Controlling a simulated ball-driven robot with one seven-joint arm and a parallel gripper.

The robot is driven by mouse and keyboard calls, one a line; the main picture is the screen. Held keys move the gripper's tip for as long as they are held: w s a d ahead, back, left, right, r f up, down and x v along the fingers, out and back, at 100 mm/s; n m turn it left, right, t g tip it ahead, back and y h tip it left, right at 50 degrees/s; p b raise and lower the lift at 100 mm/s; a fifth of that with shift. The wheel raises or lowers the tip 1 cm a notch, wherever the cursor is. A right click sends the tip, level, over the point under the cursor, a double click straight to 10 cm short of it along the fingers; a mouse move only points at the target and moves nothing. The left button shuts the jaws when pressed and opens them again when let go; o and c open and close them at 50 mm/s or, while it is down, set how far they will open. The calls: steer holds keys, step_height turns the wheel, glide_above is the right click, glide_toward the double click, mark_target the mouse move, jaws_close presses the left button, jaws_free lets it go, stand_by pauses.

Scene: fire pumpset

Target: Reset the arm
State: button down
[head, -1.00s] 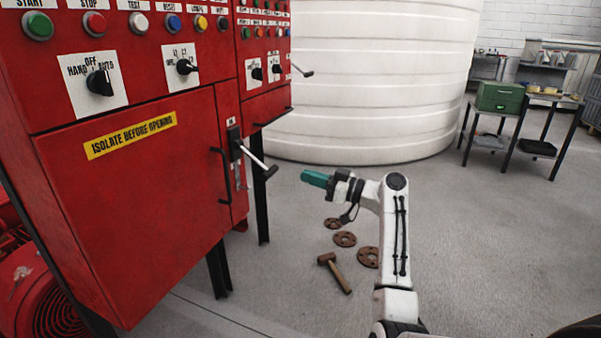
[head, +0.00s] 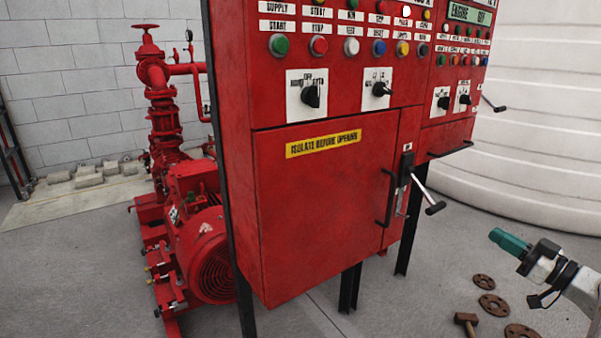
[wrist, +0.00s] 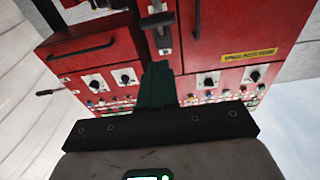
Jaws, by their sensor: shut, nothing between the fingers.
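My gripper (head: 509,241) shows at the right of the head view, with teal fingers shut together and nothing held. It is to the right of the red control cabinet (head: 312,220) and apart from its lever handle (head: 424,190). In the wrist view my gripper (wrist: 158,75) points at the cabinet front, which appears upside down, with the lever handle (wrist: 158,22) beyond the fingertips. Most of my arm is cut off at the right edge of the head view.
A red pump and motor (head: 210,250) stand left of the cabinet. A large white tank (head: 545,130) stands behind at right. Open floor (head: 400,310) lies before the cabinet.

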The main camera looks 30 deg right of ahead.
steer(key=w+a+f+g+y, duration=0.3)
steer(key=a+f+g, duration=0.5)
steer(key=a+f, duration=1.2)
steer(key=s+a+f+g+h, duration=0.1)
steer(key=s+a+f+g, duration=0.35)
steer(key=a, duration=0.35)
steer(key=s+a+f+g+h, duration=0.1)
steer(key=s+a+f+g, duration=0.2)
steer(key=s+a, duration=0.4)
steer(key=s+a+m+g+h, duration=0.1)
steer(key=s+a+g+h, duration=0.3)
steer(key=s, duration=0.5)
step_height(320, 180, up, 26)
steer(key=a+t+y+p, duration=0.1)
steer(key=p, duration=2.4)
steer(key=shift+s+f, duration=0.2)
steer(key=shift+f, duration=0.05)
steer(key=c, duration=1.8)
jaws_free()
